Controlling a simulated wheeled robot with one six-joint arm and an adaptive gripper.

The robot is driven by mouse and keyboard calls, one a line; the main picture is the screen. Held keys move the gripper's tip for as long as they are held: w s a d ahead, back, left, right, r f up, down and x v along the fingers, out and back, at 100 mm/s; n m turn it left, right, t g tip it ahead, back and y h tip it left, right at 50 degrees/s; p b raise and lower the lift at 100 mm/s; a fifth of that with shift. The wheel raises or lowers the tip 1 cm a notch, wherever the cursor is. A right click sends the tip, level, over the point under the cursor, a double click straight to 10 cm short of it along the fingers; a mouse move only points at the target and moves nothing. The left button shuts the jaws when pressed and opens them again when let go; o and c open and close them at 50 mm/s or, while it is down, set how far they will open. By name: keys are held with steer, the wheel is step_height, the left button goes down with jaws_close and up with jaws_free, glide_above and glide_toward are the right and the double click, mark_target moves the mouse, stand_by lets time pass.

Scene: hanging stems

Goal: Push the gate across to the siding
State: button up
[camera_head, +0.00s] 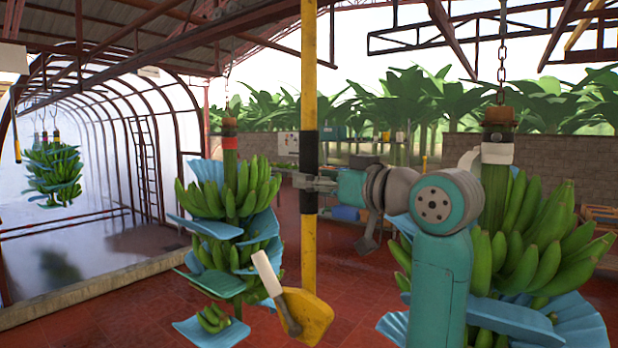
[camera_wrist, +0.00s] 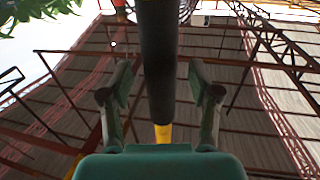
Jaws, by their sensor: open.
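A yellow upright pole (camera_head: 309,75) with a black sleeve (camera_head: 309,150) hangs down in the middle of the head view; I take it for the gate's handle. My gripper (camera_head: 314,183) is open at the lower part of the sleeve, reaching in from the right. In the wrist view the black sleeve (camera_wrist: 158,50) stands between the two parted fingers (camera_wrist: 160,88), with a gap visible on each side. Contact cannot be told. The gate's upper end and the siding cannot be made out clearly among the overhead rails (camera_head: 480,30).
A banana stem (camera_head: 230,195) with blue sheets hangs left of the pole, another (camera_head: 525,230) behind my arm at right. A smaller stem (camera_head: 53,175) hangs far left by the arched tunnel. A yellow paddle shape (camera_head: 308,318) and white-handled tool (camera_head: 268,275) are low near the pole.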

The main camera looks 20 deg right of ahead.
steer(key=shift+x, duration=1.2)
jaws_close()
